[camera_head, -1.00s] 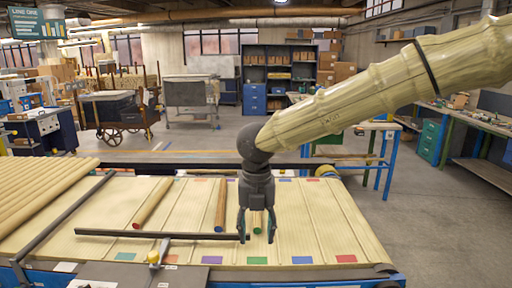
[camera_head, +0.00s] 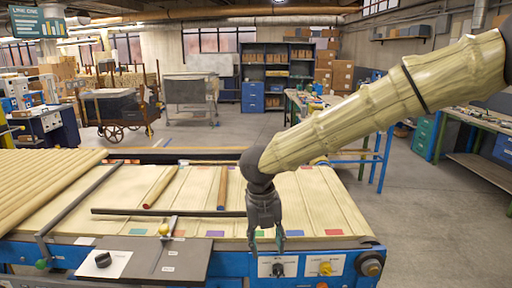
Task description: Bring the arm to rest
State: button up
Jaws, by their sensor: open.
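My gripper (camera_head: 266,247) hangs fingers-down at the end of my arm, which comes in from the upper right. Its two fingers are apart, and I see nothing between them. In the picture it overlaps the near edge of the slatted conveyor bed (camera_head: 315,205), above the blue control panel. Its height over the bed is hard to judge. Two turned wood rods lie on the bed, a reddish one (camera_head: 160,187) at left and a brown one (camera_head: 222,188) just left of my gripper. Part of the bed is hidden behind my gripper.
A dark bar (camera_head: 165,212) crosses the bed left of my gripper. Pale rods (camera_head: 40,185) are lined up at far left. The front panel carries a black knob (camera_head: 277,269) and a yellow knob (camera_head: 325,268). A blue-legged bench (camera_head: 382,160) stands behind; open floor lies at right.

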jog(key=s+d+f+n+t+h, duration=0.15)
jog(key=d+f+n, duration=0.35)
jog(key=f, duration=0.5)
jog(key=s+d+f+n+t+h, duration=0.15)
jog(key=d+f+n, duration=0.35)
jog(key=f, duration=0.5)
jog(key=s+d+f+n, duration=0.2)
jog(key=d+f+n, duration=0.3)
jog(key=f, duration=0.4)
jog(key=s+d+f+n+g+y, duration=0.1)
jog(key=s+f+n, duration=0.4)
jog(key=s, duration=0.5)
jog(key=s+d+f+n+g+y, duration=0.1)
jog(key=s+d+f+n, duration=0.1)
jog(key=s+f+n, duration=0.3)
jog(key=s+d+f+n+g+y, duration=0.1)
jog(key=s+f+n+y, duration=0.1)
jog(key=s+f+n, duration=0.3)
jog(key=s+n, duration=0.4)
jog(key=s, duration=0.5)
jog(key=shift+s+d+f, duration=0.3)
jog(key=shift+d, duration=0.1)
